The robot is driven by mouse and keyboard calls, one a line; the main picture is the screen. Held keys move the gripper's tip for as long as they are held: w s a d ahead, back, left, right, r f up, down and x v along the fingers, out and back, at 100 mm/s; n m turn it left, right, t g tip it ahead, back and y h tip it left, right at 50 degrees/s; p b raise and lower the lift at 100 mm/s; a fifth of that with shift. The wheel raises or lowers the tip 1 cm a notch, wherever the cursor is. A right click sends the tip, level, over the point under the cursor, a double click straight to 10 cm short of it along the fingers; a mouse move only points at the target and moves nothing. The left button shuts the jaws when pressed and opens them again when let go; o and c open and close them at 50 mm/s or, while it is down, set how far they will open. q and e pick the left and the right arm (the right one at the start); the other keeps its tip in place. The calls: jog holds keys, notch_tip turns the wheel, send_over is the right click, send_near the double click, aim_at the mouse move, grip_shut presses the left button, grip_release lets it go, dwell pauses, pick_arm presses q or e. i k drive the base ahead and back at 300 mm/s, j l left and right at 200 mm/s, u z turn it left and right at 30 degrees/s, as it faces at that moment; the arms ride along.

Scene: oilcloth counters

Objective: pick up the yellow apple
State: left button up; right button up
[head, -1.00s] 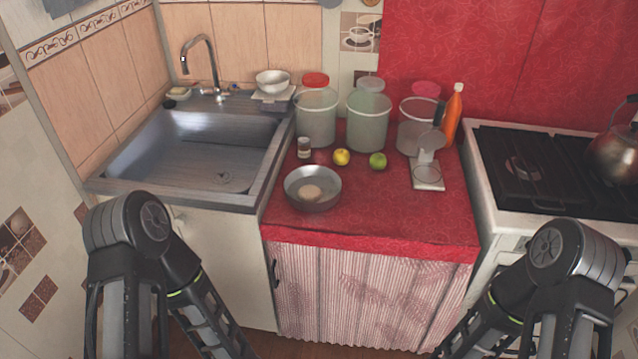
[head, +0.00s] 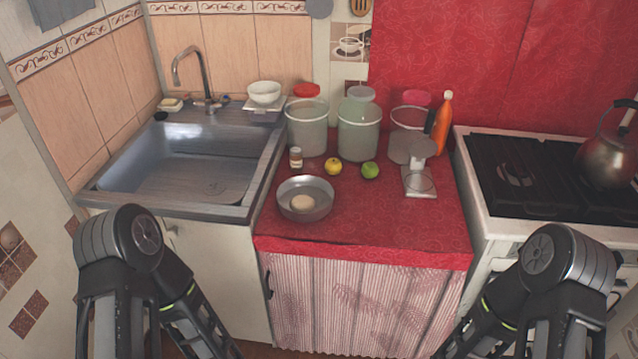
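The yellow apple (head: 333,166) sits on the red oilcloth counter (head: 370,220), behind the metal bowl and left of a green apple (head: 370,170). Clear jars stand close behind it. Both my arms show at the bottom of the head view, one on each side, in front of the counter. Their grippers are outside the picture, so their state does not show. Nothing touches the yellow apple.
A metal bowl (head: 305,200) with a pale round thing inside stands in front of the apple. A small bottle (head: 296,158) stands left, a scale (head: 419,179) right. The sink (head: 180,170) is left, the stove (head: 540,180) right. The counter's front right is clear.

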aim_at(333, 166)
jog(key=i+j, duration=0.4)
jog(key=j, duration=0.2)
jog(key=i+j, duration=0.45)
jog(key=j+z, duration=0.1)
jog(key=z, duration=1.6)
